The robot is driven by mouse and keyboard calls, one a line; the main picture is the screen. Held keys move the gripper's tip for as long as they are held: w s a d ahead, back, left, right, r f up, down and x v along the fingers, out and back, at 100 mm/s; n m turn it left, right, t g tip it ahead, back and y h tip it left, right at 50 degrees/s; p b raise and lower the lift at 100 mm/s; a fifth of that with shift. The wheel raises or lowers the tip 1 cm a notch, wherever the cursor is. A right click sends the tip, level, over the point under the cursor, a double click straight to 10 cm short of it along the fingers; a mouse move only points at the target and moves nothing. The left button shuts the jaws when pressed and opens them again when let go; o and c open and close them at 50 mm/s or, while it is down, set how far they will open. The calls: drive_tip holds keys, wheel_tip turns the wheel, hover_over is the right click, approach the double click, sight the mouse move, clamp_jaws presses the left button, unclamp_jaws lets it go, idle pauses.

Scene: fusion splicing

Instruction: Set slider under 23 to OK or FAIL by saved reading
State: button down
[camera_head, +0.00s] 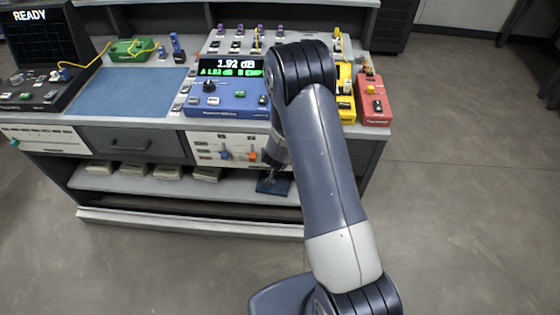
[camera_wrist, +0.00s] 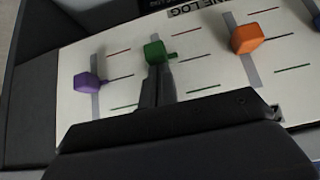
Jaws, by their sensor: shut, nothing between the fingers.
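The slider panel, a white board titled LINE LOG (camera_wrist: 205,75), carries purple (camera_wrist: 88,82), green (camera_wrist: 155,52) and orange (camera_wrist: 248,39) slider knobs in the wrist view. I cannot make out the number 23 on it. My gripper (camera_wrist: 154,82) is shut and empty, its narrow fingertips right at the near side of the green knob; whether they touch cannot be told. In the head view the panel (camera_head: 205,148) is on the bench front, partly hidden by my arm. The blue power meter (camera_head: 228,100) reads 1.92 dB, with A 1.92 dB and B apparently EMPTY.
A blue mat (camera_head: 125,92) lies on the bench, left of the meter. A splicer with a READY screen (camera_head: 40,35) stands at the far left. Yellow (camera_head: 345,95) and red (camera_head: 373,100) devices stand at the right. The shelf (camera_head: 140,180) below holds several pale packs.

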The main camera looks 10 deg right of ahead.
drive_tip(key=shift+f+b, duration=0.75)
drive_tip(key=shift+f, duration=0.2)
idle(0.4)
drive_tip(key=shift+r, duration=0.15)
drive_tip(key=shift+r+p, duration=0.55)
drive_tip(key=shift+p, duration=0.25)
drive_tip(key=s+a+b, duration=0.2)
drive_tip(key=s+b, duration=0.1)
drive_tip(key=s, duration=0.3)
drive_tip(key=shift+s, duration=0.35)
drive_tip(key=shift+a, duration=0.1)
